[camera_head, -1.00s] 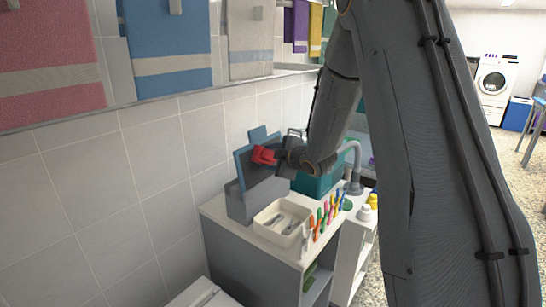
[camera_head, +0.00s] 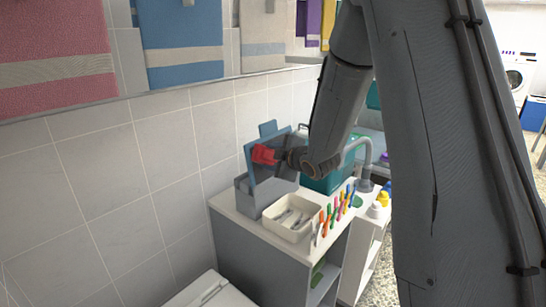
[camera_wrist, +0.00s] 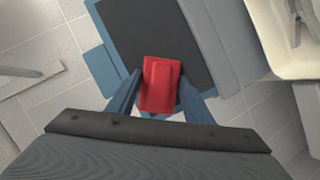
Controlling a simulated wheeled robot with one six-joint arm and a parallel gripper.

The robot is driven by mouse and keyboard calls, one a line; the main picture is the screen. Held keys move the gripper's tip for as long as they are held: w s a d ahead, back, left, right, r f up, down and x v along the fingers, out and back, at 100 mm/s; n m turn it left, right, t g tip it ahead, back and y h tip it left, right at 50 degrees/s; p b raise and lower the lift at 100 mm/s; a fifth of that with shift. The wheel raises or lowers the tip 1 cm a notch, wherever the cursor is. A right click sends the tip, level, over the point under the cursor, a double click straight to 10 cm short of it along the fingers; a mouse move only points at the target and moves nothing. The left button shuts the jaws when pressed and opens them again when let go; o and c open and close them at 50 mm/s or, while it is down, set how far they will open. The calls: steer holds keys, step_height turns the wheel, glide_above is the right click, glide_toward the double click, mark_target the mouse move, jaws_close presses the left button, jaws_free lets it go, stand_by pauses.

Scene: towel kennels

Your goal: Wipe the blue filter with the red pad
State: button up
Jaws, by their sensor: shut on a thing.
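The blue filter (camera_head: 250,158) is a blue-framed panel with a dark face. It stands tilted in a grey holder (camera_head: 243,195) on the counter by the wall. It also shows in the wrist view, with its blue frame (camera_wrist: 100,66) and dark face (camera_wrist: 150,28). My gripper (camera_wrist: 160,92) is shut on the red pad (camera_wrist: 161,82), which sits between the two fingers. The pad (camera_head: 264,154) is in front of the dark face, over its lower part in the wrist view. I cannot tell for sure whether it touches the face.
A white tray (camera_head: 270,229) with utensils stands right of the holder. Several coloured upright items (camera_head: 338,212) line the counter edge. A teal box (camera_head: 322,181) and a grey tap (camera_head: 366,160) are behind. Towels (camera_head: 180,40) hang above on the tiled wall.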

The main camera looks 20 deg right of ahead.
steer(key=shift+s+a, duration=0.55)
steer(key=shift+a, duration=0.3)
steer(key=shift+s+d, duration=0.1)
steer(key=shift+s+d+r+p, duration=0.2)
steer(key=shift+s+d+p, duration=0.1)
steer(key=shift+s+d, duration=0.35)
steer(key=shift+s+d+r+p, duration=0.25)
steer(key=shift+s+d, duration=0.2)
steer(key=shift+s, duration=0.45)
steer(key=shift+s+d+r+p, duration=0.15)
steer(key=shift+s+d+p, duration=0.15)
steer(key=shift+s+d, duration=0.35)
steer(key=shift+s+a, duration=0.1)
steer(key=shift+s+d+r+p, duration=0.15)
steer(key=shift+s+d+p, duration=0.1)
steer(key=shift+s+d, duration=0.3)
steer(key=shift+s+d+r+p, duration=0.1)
steer(key=shift+s+d+p, duration=0.2)
steer(key=shift+s, duration=0.3)
